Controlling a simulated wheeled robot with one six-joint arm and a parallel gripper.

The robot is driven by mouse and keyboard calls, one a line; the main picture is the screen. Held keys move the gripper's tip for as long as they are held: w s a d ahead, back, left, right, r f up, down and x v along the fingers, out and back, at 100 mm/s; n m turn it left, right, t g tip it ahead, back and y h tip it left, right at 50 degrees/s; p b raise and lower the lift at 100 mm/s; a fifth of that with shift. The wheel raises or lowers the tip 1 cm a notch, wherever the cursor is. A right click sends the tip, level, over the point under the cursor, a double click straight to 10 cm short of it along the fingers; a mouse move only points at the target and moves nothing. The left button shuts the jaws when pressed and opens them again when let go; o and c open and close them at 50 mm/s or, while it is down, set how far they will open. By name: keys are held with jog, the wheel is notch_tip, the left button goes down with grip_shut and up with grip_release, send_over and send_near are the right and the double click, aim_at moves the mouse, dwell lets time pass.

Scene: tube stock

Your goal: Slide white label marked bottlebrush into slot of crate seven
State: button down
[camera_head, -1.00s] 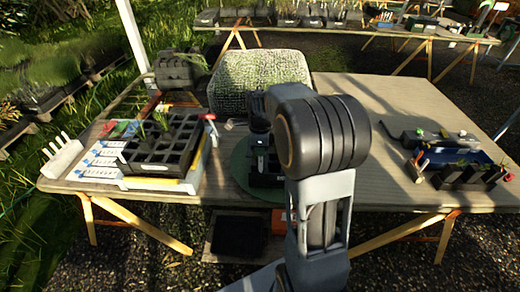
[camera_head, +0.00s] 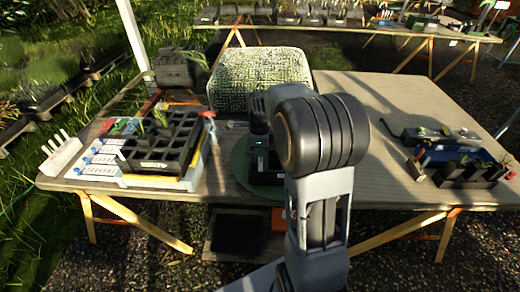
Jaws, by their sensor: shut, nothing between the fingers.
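Several white labels (camera_head: 100,159) lie in a row on the blue holder at the left of the table. Their writing is too small to read, so I cannot tell which is marked bottlebrush. A dark crate (camera_head: 266,178) sits on the round green mat (camera_head: 240,168) at mid-table, partly behind my arm. Its number and slot cannot be made out. My gripper (camera_head: 259,158), at the dark wrist with a small green light, is low at this crate. It is shut and shows no label. Its fingertips are hard to tell from the dark crate, and touching is unclear.
A black cell tray (camera_head: 165,140) with a few seedlings stands left of the mat. A white pronged rack (camera_head: 62,157) is at the left edge. A textured green block (camera_head: 258,75) stands behind. Small dark pots (camera_head: 470,172) stand at right. The right-centre tabletop is clear.

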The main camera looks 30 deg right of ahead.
jog(key=shift+f+b, duration=1.2)
jog(key=shift+f, duration=0.75)
jog(key=shift+f, duration=0.25)
jog(key=c, duration=1.8)
grip_release()
jog(key=o, duration=0.5)
notch_tip(320, 180, up, 14)
jog(key=shift+f, duration=0.1)
